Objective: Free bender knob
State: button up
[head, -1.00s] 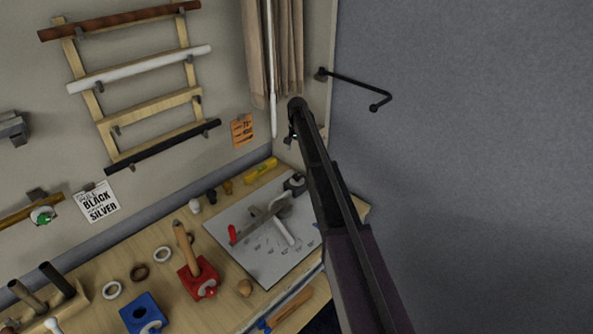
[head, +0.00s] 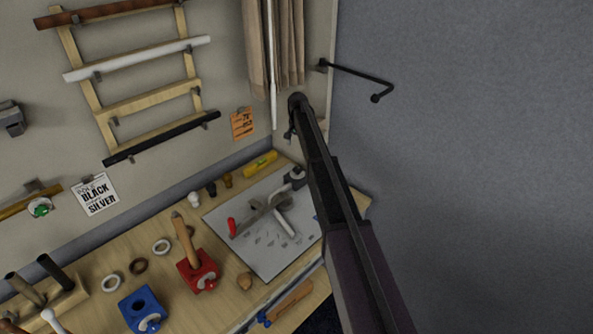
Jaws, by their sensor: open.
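My gripper (head: 291,133) is small and dark at the far end of my raised arm. It appears above the back right of the table, in front of the wall, with nothing visible in it. Below it, a metal tool with a red grip (head: 232,227) and a pale bar (head: 284,222) lies on a grey sheet. I cannot tell which of these is the bender. My gripper is apart from all of them.
The table (head: 222,300) also holds pale and brown rings, several small knobs, a yellow level (head: 260,163) and a rack of rods (head: 50,300). A wooden rod rack (head: 150,106) and a curtain (head: 275,50) hang behind. A bent black rod (head: 355,78) juts from the right wall.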

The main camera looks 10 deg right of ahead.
aim_at(297, 169)
jog(key=shift+f+b, duration=5.65)
jog(key=shift+f, duration=0.35)
jog(key=c, duration=1.1)
jog(key=shift+a, duration=0.15)
jog(key=shift+c, duration=0.2)
